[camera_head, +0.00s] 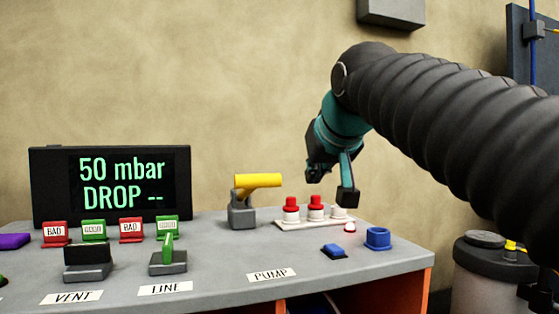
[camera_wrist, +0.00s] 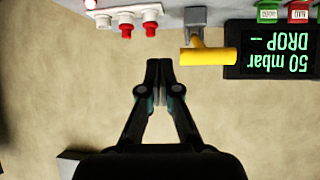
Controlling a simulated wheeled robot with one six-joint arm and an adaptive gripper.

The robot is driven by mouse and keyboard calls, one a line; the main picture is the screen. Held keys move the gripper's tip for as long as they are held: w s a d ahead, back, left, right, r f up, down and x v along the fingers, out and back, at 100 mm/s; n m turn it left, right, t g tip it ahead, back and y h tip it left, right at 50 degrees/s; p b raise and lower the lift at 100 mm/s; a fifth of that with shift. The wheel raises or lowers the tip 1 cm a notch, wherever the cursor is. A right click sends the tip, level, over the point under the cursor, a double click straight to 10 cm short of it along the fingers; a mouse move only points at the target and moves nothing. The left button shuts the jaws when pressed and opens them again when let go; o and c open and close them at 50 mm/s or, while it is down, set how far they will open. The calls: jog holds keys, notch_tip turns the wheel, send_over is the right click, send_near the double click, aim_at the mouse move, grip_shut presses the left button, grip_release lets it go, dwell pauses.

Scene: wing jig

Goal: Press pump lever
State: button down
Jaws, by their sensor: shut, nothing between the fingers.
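The pump lever has a yellow handle (camera_head: 258,181) on a grey base (camera_head: 241,214), behind the PUMP label (camera_head: 271,275). The handle lies roughly level and points right in the head view. In the wrist view the yellow handle (camera_wrist: 208,57) shows upper right of my fingertips. My gripper (camera_head: 332,190) is up in the air to the right of the lever, above the red-and-white knobs. In the wrist view my gripper (camera_wrist: 159,68) has its fingers together and empty, apart from the handle.
A display (camera_head: 110,185) reads 50 mbar, DROP --. A plate with red and white knobs (camera_head: 316,208) stands right of the lever. A blue cup (camera_head: 378,238) and a blue block (camera_head: 333,251) lie near the right edge. The green LINE lever (camera_head: 168,250) is at front left.

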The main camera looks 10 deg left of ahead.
jog(key=a+r+n+y, duration=0.1)
jog(key=a+r+y, duration=0.1)
jog(key=a+r, duration=0.6)
jog(key=shift+w+a+r+t+p, duration=0.15)
jog(key=shift+a+r+t+p, duration=0.15)
jog(key=shift+a+r+t, duration=0.1)
jog(key=shift+w+f, duration=0.1)
send_over(258, 178)
jog(key=f, duration=0.3)
jog(key=w+f, duration=0.1)
jog(key=shift+a+f, duration=0.25)
jog(key=shift+s+d+f, duration=0.1)
jog(key=shift+s+f, duration=0.1)
jog(key=shift+f, duration=0.3)
jog(key=shift+s+d+f, duration=0.1)
jog(key=shift+s+f, duration=0.05)
jog(key=shift+f, duration=0.15)
jog(key=shift+s+d+f+b, duration=0.15)
jog(key=shift+f+b, duration=0.35)
jog(key=shift+f, duration=0.55)
